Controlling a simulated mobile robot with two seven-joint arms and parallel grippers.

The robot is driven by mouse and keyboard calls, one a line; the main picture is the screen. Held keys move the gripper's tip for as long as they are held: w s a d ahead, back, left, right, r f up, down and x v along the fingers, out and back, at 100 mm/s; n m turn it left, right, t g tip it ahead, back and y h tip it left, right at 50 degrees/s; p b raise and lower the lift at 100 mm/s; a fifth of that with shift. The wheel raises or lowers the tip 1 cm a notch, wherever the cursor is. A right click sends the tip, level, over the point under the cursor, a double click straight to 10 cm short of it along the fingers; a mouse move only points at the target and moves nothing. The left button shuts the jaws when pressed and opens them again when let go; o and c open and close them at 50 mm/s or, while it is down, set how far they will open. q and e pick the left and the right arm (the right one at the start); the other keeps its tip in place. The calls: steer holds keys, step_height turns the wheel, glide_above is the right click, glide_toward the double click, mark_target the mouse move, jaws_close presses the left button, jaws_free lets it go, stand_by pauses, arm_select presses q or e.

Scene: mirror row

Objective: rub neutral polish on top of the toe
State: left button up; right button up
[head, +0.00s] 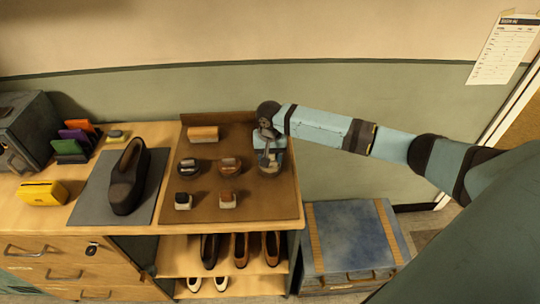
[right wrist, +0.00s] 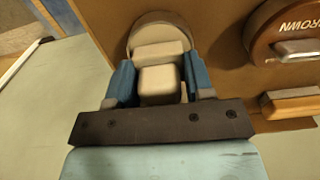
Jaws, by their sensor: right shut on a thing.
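A dark shoe (head: 127,178) stands on a grey mat (head: 88,205) on the counter, its toe toward the front. My right gripper (head: 268,155) is over the right part of the brown tray (head: 265,207). In the right wrist view its blue fingers (right wrist: 160,82) are shut on a cream block-shaped applicator (right wrist: 160,84). A round pale tin (right wrist: 158,30) lies directly beyond the block; I cannot tell whether they touch. The tin's label is hidden. A tin marked BROWN (right wrist: 285,30) lies beside it. My left gripper is not in view.
The tray also holds a wooden brush (head: 203,133), two tins (head: 188,168) (head: 229,165) and two small applicators (head: 183,201) (head: 227,199). Shoes (head: 241,248) fill the shelves below.

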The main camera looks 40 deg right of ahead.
steer(key=shift+f, duration=0.25)
steer(key=shift+f, duration=0.1)
stand_by(0.7)
steer(key=shift+s+f+p, duration=0.2)
steer(key=shift+s+p, duration=0.05)
steer(key=shift+p, duration=1)
stand_by(3.7)
steer(key=shift+r, duration=0.1)
steer(key=r+p, duration=0.2)
steer(key=shift+w+p, duration=0.2)
steer(key=shift+p, duration=0.2)
step_height(320, 180, up, 3)
steer(key=p, duration=0.2)
steer(key=shift+f+p, duration=0.1)
steer(key=shift+p, duration=0.2)
steer(key=shift+r, duration=1.1)
